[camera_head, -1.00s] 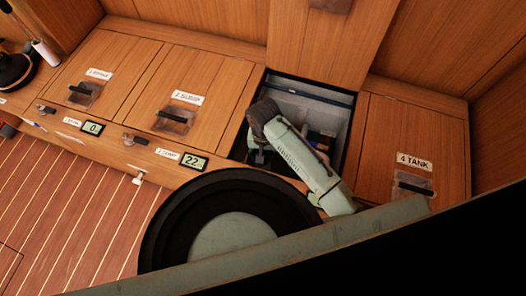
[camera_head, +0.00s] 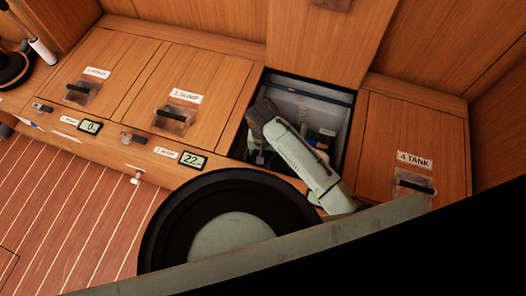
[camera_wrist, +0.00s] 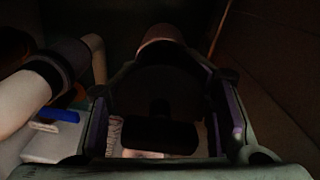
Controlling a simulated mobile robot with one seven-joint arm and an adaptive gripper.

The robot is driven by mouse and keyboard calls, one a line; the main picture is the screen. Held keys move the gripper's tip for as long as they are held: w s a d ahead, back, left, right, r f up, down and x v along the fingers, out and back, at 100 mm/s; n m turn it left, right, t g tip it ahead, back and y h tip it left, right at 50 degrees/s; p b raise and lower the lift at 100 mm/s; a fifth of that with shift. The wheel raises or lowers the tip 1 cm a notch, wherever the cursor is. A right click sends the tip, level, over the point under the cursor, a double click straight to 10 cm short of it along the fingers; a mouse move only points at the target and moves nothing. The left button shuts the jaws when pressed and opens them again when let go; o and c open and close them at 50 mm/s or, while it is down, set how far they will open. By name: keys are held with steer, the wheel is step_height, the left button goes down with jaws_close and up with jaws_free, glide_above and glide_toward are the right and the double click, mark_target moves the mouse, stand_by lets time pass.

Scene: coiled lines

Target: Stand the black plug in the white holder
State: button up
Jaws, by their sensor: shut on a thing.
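My gripper (camera_wrist: 165,115) fills the middle of the dim wrist view, with a finger on each side. It is shut on a dark thing between the fingers, which looks like the black plug (camera_wrist: 158,133); its outline is hard to tell in the shade. In the head view my arm reaches down into the open compartment, and its wrist hides most of the gripper. I cannot make out the white holder for certain. A pale block (camera_wrist: 40,143) with a blue piece on it lies at the left of the wrist view.
A thick pale pipe (camera_wrist: 25,100) with a dark collar stands left of the gripper. Closed wooden lids (camera_head: 190,80) lie to the left, and the tank lid (camera_head: 400,130) to the right.

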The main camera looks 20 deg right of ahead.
steer(key=shift+a+f+p, duration=0.1)
steer(key=shift+f+p, duration=0.25)
steer(key=shift+p, duration=0.35)
stand_by(0.4)
steer(key=shift+s+a+r+p, duration=0.1)
steer(key=shift+a+r+p, duration=0.05)
steer(key=shift+a+p, duration=0.35)
stand_by(0.3)
steer(key=shift+a, duration=0.1)
stand_by(0.6)
steer(key=shift+o, duration=0.2)
steer(key=shift+a+r+p, duration=0.1)
steer(key=shift+r+p, duration=0.3)
steer(key=shift+p, duration=0.15)
stand_by(0.3)
steer(key=shift+d+r+y+p, duration=0.1)
steer(key=shift+d+y+p, duration=0.2)
steer(key=shift+d+p, duration=0.2)
steer(key=shift+c, duration=0.2)
steer(key=shift+d+f+b, duration=0.15)
steer(key=shift+f+b, duration=0.15)
steer(key=shift+f, duration=0.05)
stand_by(0.6)
steer(key=shift+r+p, duration=0.45)
steer(key=shift+p, duration=0.2)
steer(key=shift+p, duration=0.6)
stand_by(1.4)
